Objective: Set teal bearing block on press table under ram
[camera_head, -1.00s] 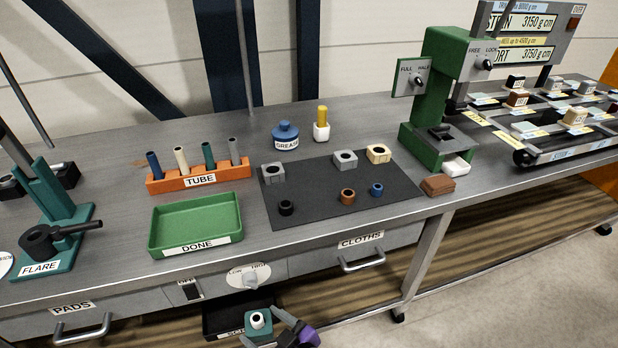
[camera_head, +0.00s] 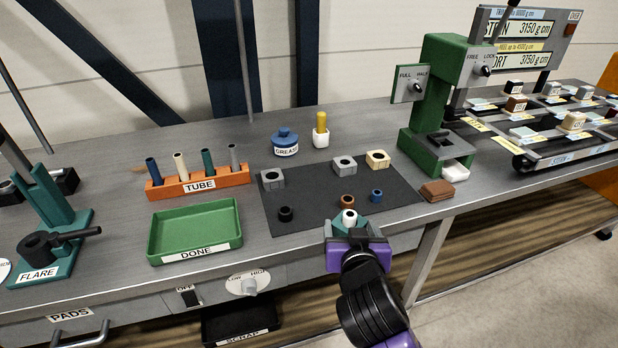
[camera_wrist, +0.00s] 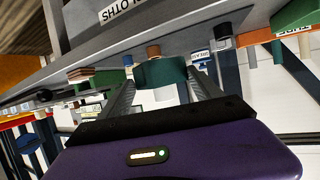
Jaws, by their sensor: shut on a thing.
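My gripper (camera_head: 350,240) is at the bench's front edge, in front of the dark mat. It is shut on the teal bearing block (camera_head: 349,226), which has a white ring-shaped piece at its top. In the wrist view the teal block (camera_wrist: 162,72) sits between the two fingers. The green press (camera_head: 434,90) stands at the bench's back right, behind and to the right of my gripper. Its press table (camera_head: 426,155) is the green base with a dark part on top. The ram is hard to make out under the press head.
The dark mat (camera_head: 320,205) carries grey and cream blocks and small rings. A brown block (camera_head: 437,190) and a white piece (camera_head: 456,172) lie by the press front. The green DONE tray (camera_head: 195,230), orange TUBE rack (camera_head: 198,184) and blue GREASE pot (camera_head: 286,142) stand left.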

